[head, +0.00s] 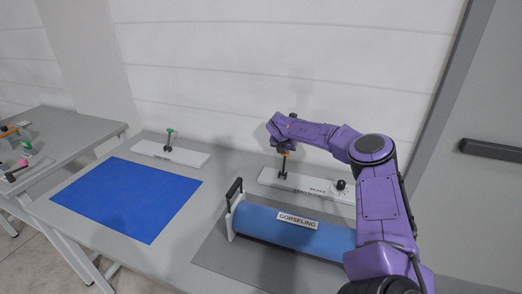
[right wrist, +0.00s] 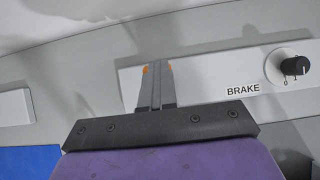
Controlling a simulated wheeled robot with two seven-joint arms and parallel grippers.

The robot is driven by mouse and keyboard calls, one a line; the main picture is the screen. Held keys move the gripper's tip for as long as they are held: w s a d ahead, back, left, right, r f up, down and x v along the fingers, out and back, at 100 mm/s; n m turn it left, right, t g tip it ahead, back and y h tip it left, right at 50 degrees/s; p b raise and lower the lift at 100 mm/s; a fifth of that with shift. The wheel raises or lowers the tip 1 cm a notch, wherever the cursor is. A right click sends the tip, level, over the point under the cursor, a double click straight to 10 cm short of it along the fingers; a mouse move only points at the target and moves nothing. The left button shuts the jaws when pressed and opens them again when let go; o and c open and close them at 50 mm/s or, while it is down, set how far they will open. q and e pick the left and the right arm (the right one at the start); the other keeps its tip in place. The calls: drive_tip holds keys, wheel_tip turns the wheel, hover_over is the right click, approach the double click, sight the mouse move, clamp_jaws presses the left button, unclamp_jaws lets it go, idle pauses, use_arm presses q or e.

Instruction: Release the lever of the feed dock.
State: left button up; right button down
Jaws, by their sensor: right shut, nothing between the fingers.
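A white dock panel (head: 318,188) stands at the back right of the table. Its printed name is too small to read surely. An upright lever with an orange tip (head: 285,154) rises from a dark base (head: 282,175) at the panel's left end. My right gripper (head: 284,148) is shut and empty, pointing down at the top of this lever. In the right wrist view, orange (right wrist: 145,69) shows on both sides of the shut fingers (right wrist: 157,76), which hide the rest of the lever. Whether they touch it I cannot tell. My left gripper is out of view.
A black BRAKE knob (head: 341,185) sits on the same panel. A blue roll (head: 270,221) labelled GORSELING with a black handle (head: 234,190) lies in front. Another white panel with a green-tipped lever (head: 170,133) stands left, behind a flat blue sheet (head: 130,198). A wall is close behind.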

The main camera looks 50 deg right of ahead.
drive_tip(key=shift+w+d+f+b, duration=0.1)
drive_tip(key=shift+d+f+b, duration=0.3)
drive_tip(key=shift+d+f, duration=0.05)
drive_tip(key=shift+w+a+r+p, duration=0.15)
drive_tip(key=shift+w+r+p, duration=0.1)
drive_tip(key=shift+p, duration=0.1)
drive_tip(key=shift+w, duration=0.1)
drive_tip(key=shift+r, duration=0.45)
drive_tip(key=shift+r+p, duration=0.4)
drive_tip(key=shift+p, duration=0.05)
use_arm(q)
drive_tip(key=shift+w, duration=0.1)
